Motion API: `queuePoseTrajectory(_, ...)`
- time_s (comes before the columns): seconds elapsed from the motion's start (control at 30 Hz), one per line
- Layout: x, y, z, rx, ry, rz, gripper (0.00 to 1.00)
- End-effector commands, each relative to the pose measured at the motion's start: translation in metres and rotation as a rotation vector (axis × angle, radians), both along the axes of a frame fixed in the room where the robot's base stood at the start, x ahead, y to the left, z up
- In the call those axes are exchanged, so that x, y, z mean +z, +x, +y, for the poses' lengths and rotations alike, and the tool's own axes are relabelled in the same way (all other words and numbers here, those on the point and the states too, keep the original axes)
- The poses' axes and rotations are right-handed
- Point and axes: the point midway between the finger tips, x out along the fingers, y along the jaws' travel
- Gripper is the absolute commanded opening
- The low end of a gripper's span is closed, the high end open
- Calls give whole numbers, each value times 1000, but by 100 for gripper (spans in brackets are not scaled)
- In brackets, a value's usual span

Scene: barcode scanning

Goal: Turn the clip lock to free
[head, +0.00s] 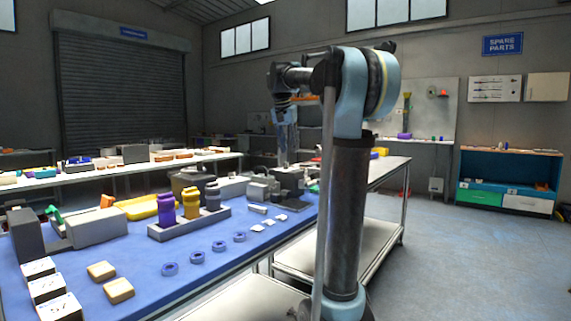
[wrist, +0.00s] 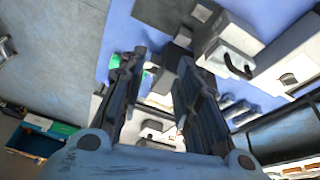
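My gripper (head: 286,155) points down over the far right part of the blue-topped bench, above a small grey device (head: 290,180). In the wrist view my gripper (wrist: 162,60) shows two dark fingers set well apart with nothing between them. Grey block-shaped housings lie below; one carries a black curved handle (wrist: 236,66) to the right of the fingers. I cannot tell which part is the clip lock or how it is turned. The fingers hide part of the devices beneath.
A grey rack (head: 190,225) holds purple, yellow and grey bottles. Several blue rings (head: 197,257) and white boxes (head: 50,290) lie nearer on the bench (head: 140,275). A green item (wrist: 118,62) lies by the left finger. Open floor (head: 480,260) lies to the right.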

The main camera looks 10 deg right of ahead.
Motion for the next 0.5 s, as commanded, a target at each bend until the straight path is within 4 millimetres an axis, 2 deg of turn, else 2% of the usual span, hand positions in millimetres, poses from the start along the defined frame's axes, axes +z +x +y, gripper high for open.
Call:
queuePoseTrajectory(0.03, 10, 17, 3, -18, -2, -7, 30)
queuePoseTrajectory(0.3, 50, 93, 18, -133, -12, -50, 30)
queuePoseTrajectory(0.5, 65, 131, 27, -197, -17, -77, 30)
